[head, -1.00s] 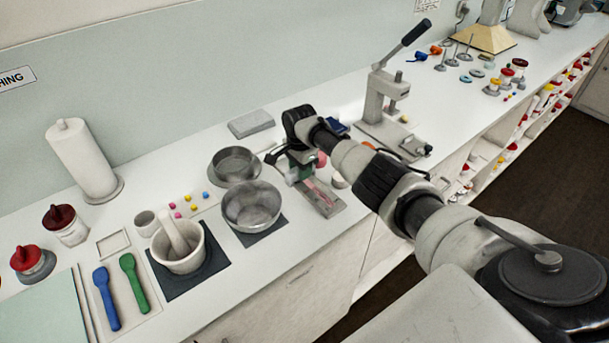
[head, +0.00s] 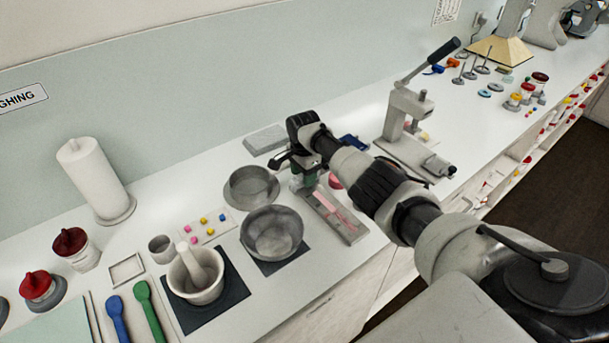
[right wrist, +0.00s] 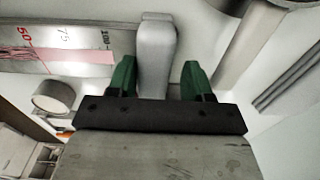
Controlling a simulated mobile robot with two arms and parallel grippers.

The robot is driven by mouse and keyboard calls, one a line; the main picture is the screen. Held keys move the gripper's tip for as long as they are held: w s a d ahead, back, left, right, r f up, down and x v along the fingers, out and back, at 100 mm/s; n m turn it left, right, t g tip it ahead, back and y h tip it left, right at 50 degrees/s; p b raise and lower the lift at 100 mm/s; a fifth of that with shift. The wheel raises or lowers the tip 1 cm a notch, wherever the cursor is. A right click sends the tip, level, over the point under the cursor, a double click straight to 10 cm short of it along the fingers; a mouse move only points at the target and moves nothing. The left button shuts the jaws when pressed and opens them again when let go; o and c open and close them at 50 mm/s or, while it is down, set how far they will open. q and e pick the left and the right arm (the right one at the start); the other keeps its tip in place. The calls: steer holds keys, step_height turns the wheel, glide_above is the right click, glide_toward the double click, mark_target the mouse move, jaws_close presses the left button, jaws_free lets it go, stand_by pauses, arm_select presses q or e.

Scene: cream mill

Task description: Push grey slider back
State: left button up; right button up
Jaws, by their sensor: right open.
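In the right wrist view a grey, rounded block, which looks like the grey slider (right wrist: 156,50), stands between the two green fingers of my right gripper. The gripper (right wrist: 160,78) is open around it; the left finger is very close to it, and I cannot tell if they touch. A metal track with a pink strip and printed numbers (right wrist: 55,62) lies to its left. In the head view the same track (head: 352,233) runs toward the bench front. My right gripper (head: 306,180) is low over its far end, and my arm hides the slider there. My left gripper is not in view.
Two metal bowls (head: 272,232) (head: 250,187) stand close left of the track. A lever press (head: 410,130) stands to its right, beyond my right arm. A grey flat box (head: 265,139) lies behind. A mortar with pestle (head: 195,275) is farther left.

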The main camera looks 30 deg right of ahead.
steer(key=shift+o, duration=0.5)
steer(key=shift+f, duration=0.1)
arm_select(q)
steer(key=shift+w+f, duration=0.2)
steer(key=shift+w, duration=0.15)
arm_select(e)
step_height(320, 180, up, 11)
steer(key=shift+f, duration=0.15)
